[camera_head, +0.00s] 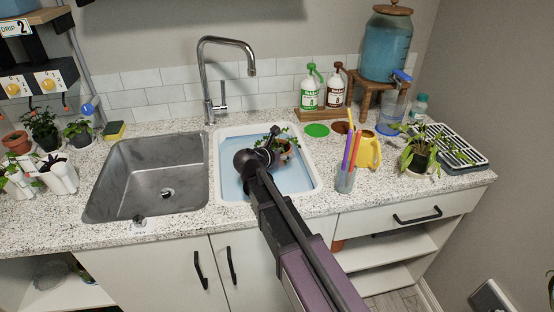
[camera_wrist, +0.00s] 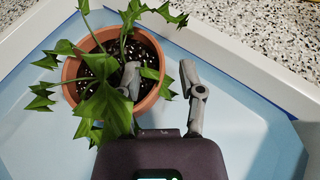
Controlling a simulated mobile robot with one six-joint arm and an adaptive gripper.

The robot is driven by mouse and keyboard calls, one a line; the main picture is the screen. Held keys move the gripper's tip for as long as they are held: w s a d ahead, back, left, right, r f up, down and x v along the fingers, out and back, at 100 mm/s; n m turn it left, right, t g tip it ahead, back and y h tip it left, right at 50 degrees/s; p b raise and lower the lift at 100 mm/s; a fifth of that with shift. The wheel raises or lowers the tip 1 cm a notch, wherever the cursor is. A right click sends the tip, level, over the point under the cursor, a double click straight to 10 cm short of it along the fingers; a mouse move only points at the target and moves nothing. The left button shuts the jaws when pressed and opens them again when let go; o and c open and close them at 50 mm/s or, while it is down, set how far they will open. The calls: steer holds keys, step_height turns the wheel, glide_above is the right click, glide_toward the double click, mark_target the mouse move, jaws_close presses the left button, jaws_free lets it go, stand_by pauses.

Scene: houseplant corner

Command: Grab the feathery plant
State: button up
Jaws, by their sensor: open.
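A plant with jagged, pointed green leaves stands in a terracotta pot (camera_wrist: 70,88) in the wrist view. In the head view this potted plant (camera_head: 285,150) is in the white-rimmed basin with a light blue floor (camera_head: 235,188), partly hidden by my arm. My gripper (camera_wrist: 160,78) is open at the pot's right side. In the wrist view its left finger overlaps the leaves and soil, and its right finger is outside the rim. Contact cannot be told. In the head view my gripper (camera_head: 273,142) is over the basin, beside the plant.
An empty steel sink (camera_head: 150,175) is to the left. A cup with coloured sticks (camera_head: 345,180), a yellow watering can (camera_head: 368,152) and a plant with long thin leaves (camera_head: 418,160) stand to the right. The tall faucet (camera_head: 205,85) rises behind.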

steer(key=shift+w+d+f, duration=0.15)
steer(key=shift+w+d, duration=0.05)
steer(key=shift+w, duration=0.1)
stand_by(0.4)
jaws_close()
